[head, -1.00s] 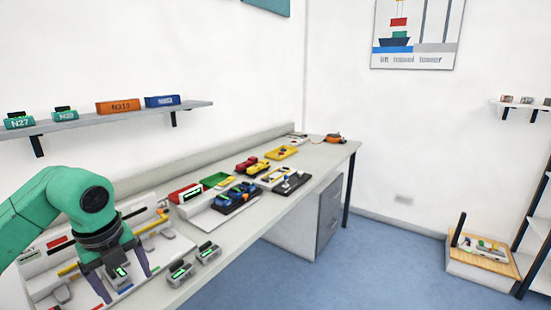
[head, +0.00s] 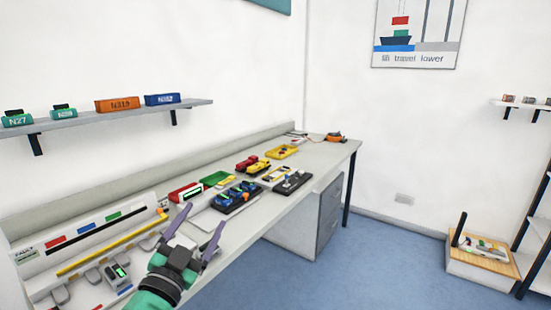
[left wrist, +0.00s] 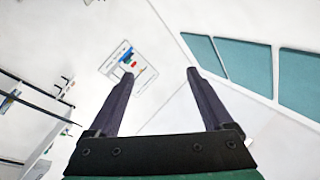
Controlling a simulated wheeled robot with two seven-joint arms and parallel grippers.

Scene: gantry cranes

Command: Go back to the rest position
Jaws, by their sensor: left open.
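My left gripper (head: 194,233) is in the lower left of the head view, above the front part of the long workbench (head: 262,211). Its two dark fingers are spread and point up and away from me, with nothing held between them. In the left wrist view the same open fingers (left wrist: 159,75) frame only white wall and a distant poster. My right gripper is not in view.
A wall shelf (head: 110,118) carries labelled blocks.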

